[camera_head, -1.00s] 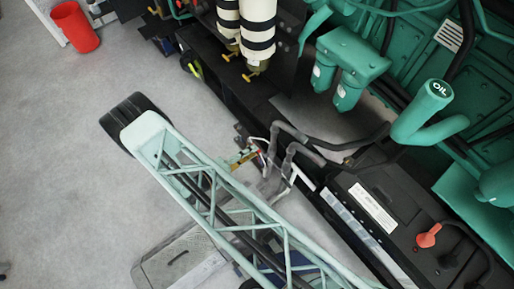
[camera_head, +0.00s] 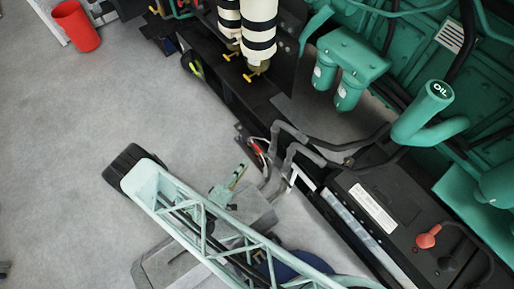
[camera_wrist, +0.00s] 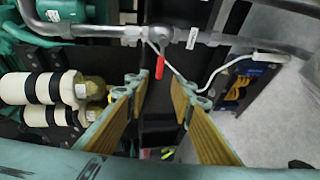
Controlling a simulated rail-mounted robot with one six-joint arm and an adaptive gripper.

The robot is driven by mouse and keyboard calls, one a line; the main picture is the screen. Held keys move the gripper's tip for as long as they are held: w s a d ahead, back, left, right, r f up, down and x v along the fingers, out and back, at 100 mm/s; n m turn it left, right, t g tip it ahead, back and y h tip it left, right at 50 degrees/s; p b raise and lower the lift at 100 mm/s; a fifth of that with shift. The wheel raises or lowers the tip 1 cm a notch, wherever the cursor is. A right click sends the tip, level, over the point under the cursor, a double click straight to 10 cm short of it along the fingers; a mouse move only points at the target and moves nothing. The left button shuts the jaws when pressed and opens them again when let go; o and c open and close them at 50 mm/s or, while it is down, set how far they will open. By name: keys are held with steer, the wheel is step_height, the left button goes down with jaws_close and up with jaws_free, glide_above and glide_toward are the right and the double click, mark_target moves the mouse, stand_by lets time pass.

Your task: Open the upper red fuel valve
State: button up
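In the wrist view a red valve handle (camera_wrist: 159,66) hangs down from a fitting on a grey horizontal pipe (camera_wrist: 105,31). It is the only red lever I can make out there, so I cannot tell if it is the upper one. My gripper (camera_wrist: 158,84) is open, its two yellow-padded fingers apart, with the handle beyond and between the tips. Nothing is held. In the head view my gripper (camera_head: 237,178) is small beside my arm's lattice link, and its fingers are hard to make out.
Cream filters with black bands (camera_wrist: 40,88) lie left in the wrist view. A white cable and a dark panel (camera_wrist: 236,85) are at right. In the head view are bent grey hoses (camera_head: 287,140), a black battery (camera_head: 385,215), and a red bin (camera_head: 76,26) on open floor.

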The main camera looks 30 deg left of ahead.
mark_target(257, 147)
steer(key=shift+w, duration=0.15)
steer(key=shift+w+a+f, duration=0.15)
steer(key=shift+w+f, duration=0.25)
steer(key=shift+w, duration=1.8)
steer(key=shift+w+a+f, duration=0.2)
steer(key=shift+w+f, duration=0.25)
steer(key=shift+w, duration=1.8)
steer(key=shift+w+a+f, duration=0.15)
steer(key=shift+w+f, duration=0.25)
steer(key=shift+w, duration=1.8)
jaws_close()
